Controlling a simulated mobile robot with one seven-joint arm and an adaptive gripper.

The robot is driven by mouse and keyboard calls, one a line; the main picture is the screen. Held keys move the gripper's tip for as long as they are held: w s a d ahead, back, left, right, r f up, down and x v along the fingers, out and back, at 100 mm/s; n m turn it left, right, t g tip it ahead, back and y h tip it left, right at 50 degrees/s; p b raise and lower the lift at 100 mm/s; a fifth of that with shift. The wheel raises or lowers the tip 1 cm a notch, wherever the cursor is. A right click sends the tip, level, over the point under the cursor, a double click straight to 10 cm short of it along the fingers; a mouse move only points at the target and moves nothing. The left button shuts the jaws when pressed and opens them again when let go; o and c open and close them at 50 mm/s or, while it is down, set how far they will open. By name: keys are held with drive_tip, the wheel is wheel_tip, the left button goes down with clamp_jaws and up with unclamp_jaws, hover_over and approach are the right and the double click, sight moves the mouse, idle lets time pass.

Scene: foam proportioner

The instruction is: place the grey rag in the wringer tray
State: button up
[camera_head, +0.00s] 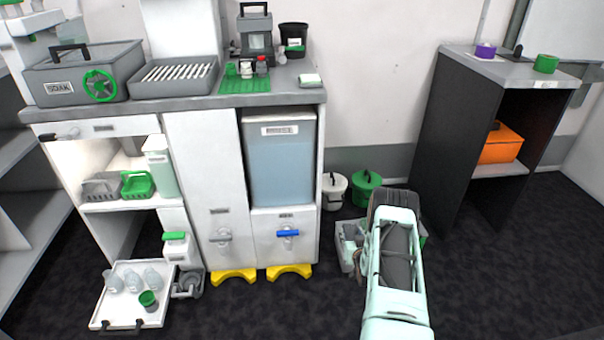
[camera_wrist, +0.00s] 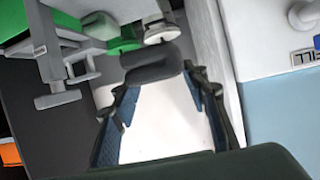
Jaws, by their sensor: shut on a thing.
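My gripper (camera_wrist: 160,75) shows in the wrist view with a dark grey, rounded, soft-looking piece (camera_wrist: 152,62), apparently the grey rag, between its fingertips. In the head view my gripper (camera_head: 394,215) is low in front of the floor between the counter and the right stand; the rag cannot be told apart from it there. A grey tray with white slats (camera_head: 174,75) sits on the counter at the upper left, apparently the wringer tray. It looks empty and is far to the left of my gripper.
A grey SOAK box (camera_head: 75,80) with a green wheel stands left of the slatted tray. A green mat (camera_head: 245,86) with small bottles is to its right. Behind my gripper are a white bucket (camera_head: 334,190), a green bucket (camera_head: 366,187) and a partly hidden grey frame (camera_head: 349,246).

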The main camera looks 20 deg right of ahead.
drive_tip(key=w+a+r+n+y, duration=0.1)
drive_tip(key=w+a+r, duration=0.1)
drive_tip(key=a+r, duration=0.45)
drive_tip(key=w+a+r, duration=0.2)
drive_tip(key=a+r, duration=0.1)
drive_tip(key=r, duration=0.7)
drive_tip(key=w+a+r+n+y, duration=0.1)
drive_tip(key=w+a+r, duration=0.25)
drive_tip(key=r, duration=0.55)
drive_tip(key=s+a+r+n+y, duration=0.1)
drive_tip(key=s+a+r, duration=0.5)
drive_tip(key=a+r, duration=0.35)
drive_tip(key=s+a+r+y, duration=0.1)
drive_tip(key=s+a+r, duration=0.5)
drive_tip(key=a+r, duration=0.35)
wheel_tip(320, 180, up, 38)
drive_tip(key=p, duration=3.8)
drive_tip(key=shift+s+r+t+p, duration=0.2)
drive_tip(key=shift+t+p, duration=0.1)
drive_tip(key=shift+t, duration=0.1)
drive_tip(key=shift+w+d, duration=0.1)
drive_tip(key=shift+d, duration=0.05)
